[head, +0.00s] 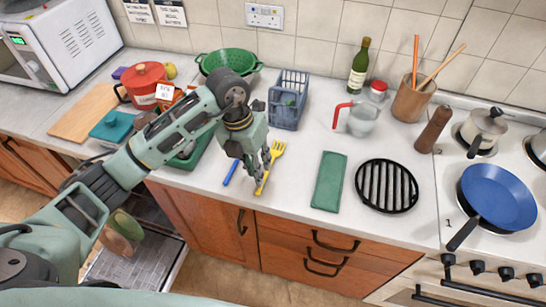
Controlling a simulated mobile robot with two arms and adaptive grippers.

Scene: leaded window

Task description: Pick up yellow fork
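The yellow fork (277,152) lies on the white counter near its front edge. Its tines point away from me, and its handle end points toward the front edge. My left gripper (260,175) reaches down from the left, with its fingertips at the fork's handle. The fingers cover part of the handle, and I cannot tell whether they touch it or how far apart they are. A blue utensil (231,172) lies just left of the gripper, partly hidden by it. My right gripper is not in view.
A green cloth (329,181) and a black trivet (387,186) lie to the right. A blue basket (289,100), green colander (247,62) and glass jug (362,120) stand behind. A blue pan (497,195) sits on the stove. Below, the dishwasher (135,262) is open.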

